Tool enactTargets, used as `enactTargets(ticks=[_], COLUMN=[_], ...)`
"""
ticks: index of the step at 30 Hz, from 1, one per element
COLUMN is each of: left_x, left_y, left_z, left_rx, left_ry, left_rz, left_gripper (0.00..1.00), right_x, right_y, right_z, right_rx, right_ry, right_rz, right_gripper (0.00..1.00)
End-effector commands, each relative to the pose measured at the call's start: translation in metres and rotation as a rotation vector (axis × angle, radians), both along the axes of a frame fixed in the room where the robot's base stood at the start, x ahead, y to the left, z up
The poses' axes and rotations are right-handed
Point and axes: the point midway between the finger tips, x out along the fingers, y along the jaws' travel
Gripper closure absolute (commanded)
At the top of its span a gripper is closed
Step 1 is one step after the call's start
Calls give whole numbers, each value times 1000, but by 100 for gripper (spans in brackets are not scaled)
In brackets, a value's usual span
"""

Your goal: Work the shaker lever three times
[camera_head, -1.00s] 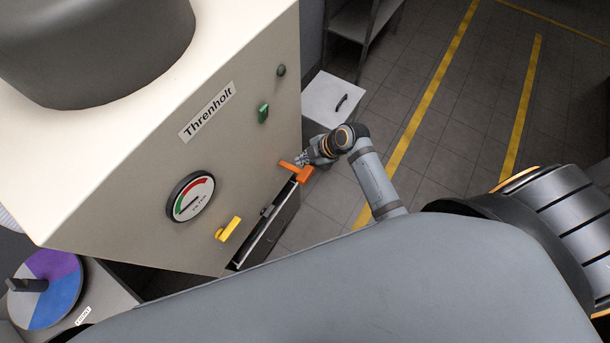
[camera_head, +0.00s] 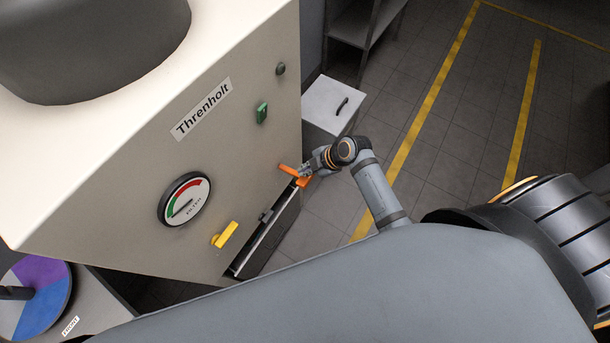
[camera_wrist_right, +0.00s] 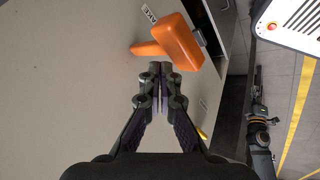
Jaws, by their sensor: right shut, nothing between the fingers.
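The orange lever (camera_head: 290,171) sticks out from the front of the cream machine (camera_head: 150,190), near its right edge. In the right wrist view the lever's thick block-shaped handle (camera_wrist_right: 180,42) is just beyond the fingertips, with its thinner arm running left. My right gripper (camera_head: 306,171) is at the handle's outer end. In the wrist view its fingers (camera_wrist_right: 160,70) are closed together with nothing between them. They are close against the handle's lower side; I cannot tell whether they touch it. My left gripper is not in view.
The machine front carries a gauge (camera_head: 184,199), a yellow handle (camera_head: 224,234), a green switch (camera_head: 262,112) and a dark knob (camera_head: 280,69). A long slot-like opening (camera_head: 265,240) lies below the lever. A white cabinet (camera_head: 325,103) stands behind.

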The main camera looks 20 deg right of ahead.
Motion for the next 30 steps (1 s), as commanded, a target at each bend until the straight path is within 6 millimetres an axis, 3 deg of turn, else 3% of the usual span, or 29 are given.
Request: enactTargets(ticks=[30], left_x=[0], left_y=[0], left_z=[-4], left_rx=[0], left_ry=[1], left_rz=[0], left_gripper=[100], right_x=[-1], right_y=[-1], right_z=[-9], right_rx=[0], right_ry=[0], right_rz=[0], right_gripper=[100])
